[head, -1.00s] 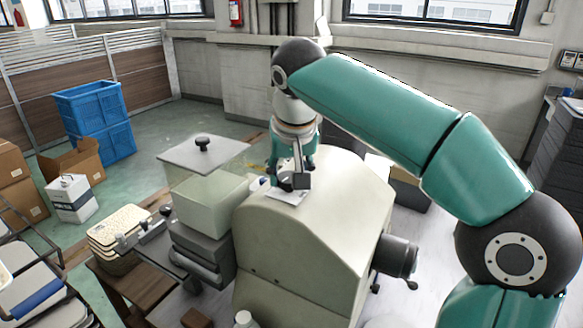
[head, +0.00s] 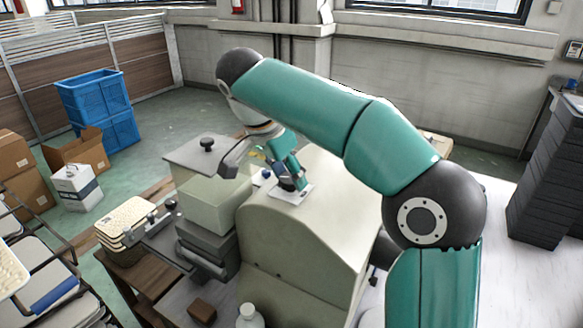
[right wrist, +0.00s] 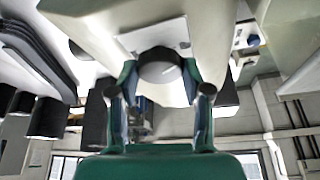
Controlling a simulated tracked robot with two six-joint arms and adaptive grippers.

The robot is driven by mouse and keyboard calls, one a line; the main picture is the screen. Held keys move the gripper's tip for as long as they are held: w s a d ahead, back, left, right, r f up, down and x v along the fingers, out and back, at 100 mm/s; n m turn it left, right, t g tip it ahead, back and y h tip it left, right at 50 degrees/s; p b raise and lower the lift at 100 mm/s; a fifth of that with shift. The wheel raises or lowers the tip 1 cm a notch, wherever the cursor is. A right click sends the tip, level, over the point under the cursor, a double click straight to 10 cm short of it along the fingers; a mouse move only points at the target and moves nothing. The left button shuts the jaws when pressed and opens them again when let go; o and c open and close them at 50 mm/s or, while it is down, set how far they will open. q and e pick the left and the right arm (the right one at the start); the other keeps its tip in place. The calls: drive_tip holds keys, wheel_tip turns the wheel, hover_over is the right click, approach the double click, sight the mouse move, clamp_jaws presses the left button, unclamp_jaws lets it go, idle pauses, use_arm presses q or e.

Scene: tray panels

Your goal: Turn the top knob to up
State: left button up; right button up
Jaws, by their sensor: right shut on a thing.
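A dark round knob (right wrist: 160,68) sits on a pale square plate (right wrist: 150,38) on the beige machine. In the head view the plate (head: 284,194) lies on the machine's sloping top, and the knob is mostly hidden by my gripper. My right gripper (head: 290,182) reaches down onto the knob, its wrist leaning to the left. In the right wrist view my right gripper (right wrist: 160,80) is shut on the knob, one finger on each side. A thin light line shows on the knob, but which way it points is unclear. My left gripper is not in view.
The beige machine (head: 300,245) fills the middle. A box with a grey lid (head: 185,153) and a black handle stands close to its left. Stacked pale trays (head: 124,220) and a white bottle (head: 249,318) are nearby. Blue crates (head: 95,95) stand far left.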

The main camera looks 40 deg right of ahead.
drive_tip(key=m, duration=0.2)
drive_tip(key=m+g, duration=0.2)
drive_tip(key=m, duration=0.1)
drive_tip(key=shift+w+m+y, duration=0.3)
idle(0.4)
drive_tip(key=o, duration=0.9)
drive_tip(key=shift+a, duration=0.1)
drive_tip(key=shift+o, duration=1.3)
drive_tip(key=shift+w, duration=0.15)
